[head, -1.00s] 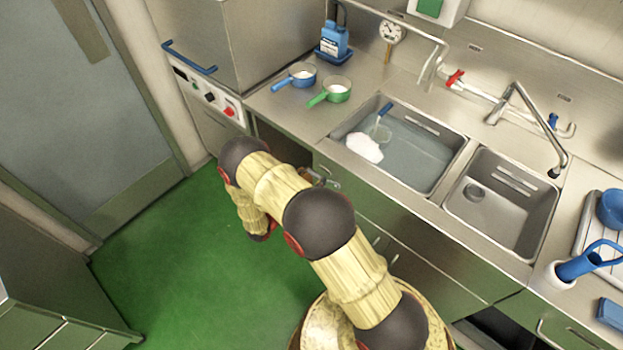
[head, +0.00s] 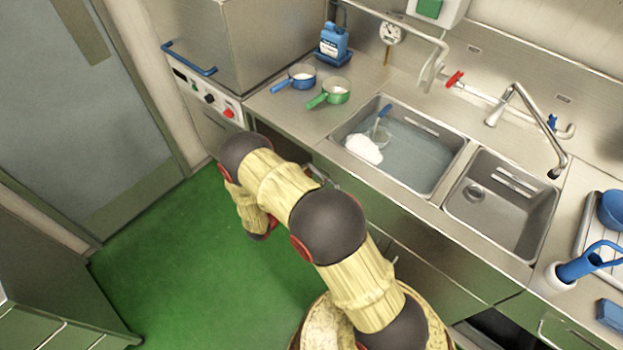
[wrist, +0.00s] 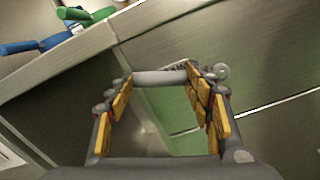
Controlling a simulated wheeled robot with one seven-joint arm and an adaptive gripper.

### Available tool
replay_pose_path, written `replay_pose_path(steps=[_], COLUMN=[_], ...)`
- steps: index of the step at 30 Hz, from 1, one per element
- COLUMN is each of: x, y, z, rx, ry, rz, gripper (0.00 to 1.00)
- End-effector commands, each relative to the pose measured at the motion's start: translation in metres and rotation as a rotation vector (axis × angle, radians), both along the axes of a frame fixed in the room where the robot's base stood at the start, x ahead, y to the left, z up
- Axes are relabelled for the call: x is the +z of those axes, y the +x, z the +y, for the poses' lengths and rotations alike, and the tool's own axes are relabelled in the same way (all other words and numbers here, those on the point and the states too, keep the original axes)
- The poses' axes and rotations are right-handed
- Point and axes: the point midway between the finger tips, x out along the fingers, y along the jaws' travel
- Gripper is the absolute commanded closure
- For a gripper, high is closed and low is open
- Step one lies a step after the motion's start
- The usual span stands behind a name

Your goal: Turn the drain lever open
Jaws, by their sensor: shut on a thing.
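The drain lever (wrist: 158,77) shows in the wrist view as a plain grey bar lying across the space between my fingertips, below the counter front. My gripper (wrist: 165,82) has yellow pads on both fingers and is shut on the lever, with the fingers still well apart on either side of it. In the head view my arm hides most of the gripper and lever, under the front edge of the large sink (head: 408,160). This sink holds water, a white foamy heap and a blue-handled tool. I cannot tell the lever's angle clearly.
A blue pan (head: 297,77) and a green pan (head: 334,92) stand on the counter left of the sink; their handles reach toward the front edge. A smaller empty sink (head: 500,205) is to the right. The green floor (head: 165,265) is clear at left.

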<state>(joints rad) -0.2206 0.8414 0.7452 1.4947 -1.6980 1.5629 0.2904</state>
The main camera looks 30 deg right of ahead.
Motion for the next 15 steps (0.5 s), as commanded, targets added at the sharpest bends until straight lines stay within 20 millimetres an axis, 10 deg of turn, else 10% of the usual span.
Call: replay_pose_path(steps=[15], x=[0.035], y=[-0.023], z=[-0.008], rx=[0.001], ry=[0.168], rz=[-0.463], gripper=[0.94])
